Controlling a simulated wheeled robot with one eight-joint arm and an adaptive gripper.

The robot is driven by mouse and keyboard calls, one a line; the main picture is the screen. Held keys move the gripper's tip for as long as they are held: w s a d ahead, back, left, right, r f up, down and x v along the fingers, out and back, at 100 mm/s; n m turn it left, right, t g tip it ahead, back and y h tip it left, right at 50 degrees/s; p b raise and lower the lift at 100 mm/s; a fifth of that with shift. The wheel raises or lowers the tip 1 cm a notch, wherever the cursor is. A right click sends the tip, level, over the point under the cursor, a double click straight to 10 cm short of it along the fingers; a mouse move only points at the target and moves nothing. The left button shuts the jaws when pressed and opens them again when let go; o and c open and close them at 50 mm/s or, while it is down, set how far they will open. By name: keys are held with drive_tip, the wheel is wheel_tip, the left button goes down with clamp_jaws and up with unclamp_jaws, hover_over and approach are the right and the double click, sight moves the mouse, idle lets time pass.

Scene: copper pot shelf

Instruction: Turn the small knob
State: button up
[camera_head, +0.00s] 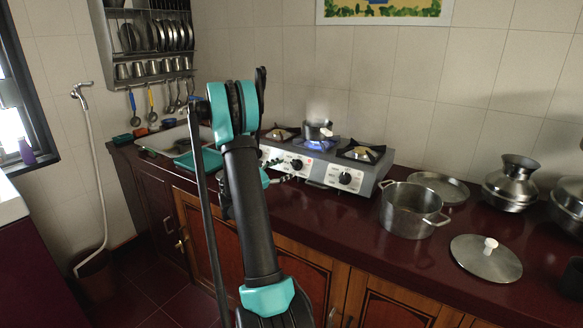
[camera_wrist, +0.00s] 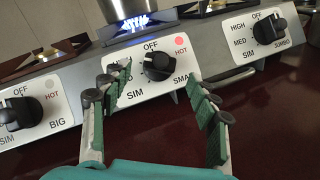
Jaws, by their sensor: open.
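The small knob (camera_wrist: 158,66) is black, round and ridged, on a white panel marked OFF, HOT, SIM and SMA, in the middle of the wrist view. In the head view the small knob (camera_head: 297,164) is on the stove (camera_head: 318,178) front. My gripper (camera_wrist: 160,84) is open, its two green-padded fingers spread to the left and right of the knob. The knob shows between the fingertips, and I cannot tell whether either touches it. In the head view my gripper (camera_head: 286,179) is just in front of the stove, partly hidden by my arm.
The big knob (camera_wrist: 20,113) is at left and the jumbo knob (camera_wrist: 269,29) at right. A small pot (camera_head: 318,131) sits over a lit blue flame (camera_head: 316,145). A steel pot (camera_head: 408,209) and a lid (camera_head: 486,258) stand on the dark red counter (camera_head: 375,262).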

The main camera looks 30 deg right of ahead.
sight(291, 163)
drive_tip(key=shift+w+d, duration=0.15)
drive_tip(key=shift+d, duration=0.95)
drive_tip(key=shift+w+d, duration=0.1)
drive_tip(key=shift+d, duration=0.95)
drive_tip(key=c, duration=1.2)
drive_tip(key=shift+o, duration=0.2)
drive_tip(key=shift+m, duration=0.4)
drive_tip(key=m+g+y, duration=0.1)
drive_tip(key=m+g, duration=0.1)
drive_tip(key=m, duration=0.1)
drive_tip(key=m+g+y, duration=0.1)
drive_tip(key=m, duration=0.2)
drive_tip(key=shift+w+r+m+g, duration=0.2)
drive_tip(key=shift+m+g, duration=0.2)
drive_tip(key=m+y, duration=0.1)
drive_tip(key=m, duration=0.2)
drive_tip(key=m+g+y, duration=0.1)
drive_tip(key=m+y, duration=0.1)
drive_tip(key=m, duration=0.1)
drive_tip(key=shift+w+r, duration=0.1)
drive_tip(key=shift+r, duration=0.1)
